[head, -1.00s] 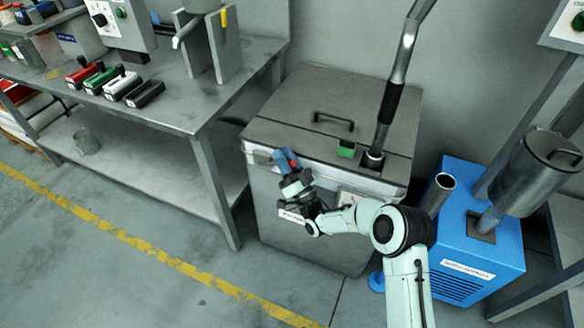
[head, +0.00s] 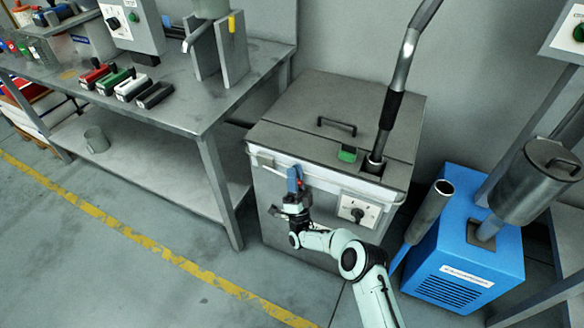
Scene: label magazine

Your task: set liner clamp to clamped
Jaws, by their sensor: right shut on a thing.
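A grey bin (head: 330,107) with a pale liner edge (head: 335,180) under its lid stands in the middle of the head view. A blue lever-like piece (head: 294,177), seemingly the liner clamp's handle, stands nearly upright at the bin's front rim. My right gripper (head: 297,196) is shut on its lower part, in front of the bin. The fingers and the clamp's base partly hide each other, so the exact clamp position is hard to tell. My left gripper is out of view.
A rotary switch (head: 357,209) sits on the bin's front, right of my gripper. A grey hose (head: 390,105) rises from the lid beside a green block (head: 347,154). A blue machine (head: 465,258) stands right. A workbench (head: 180,110) stands left. Floor in front is open.

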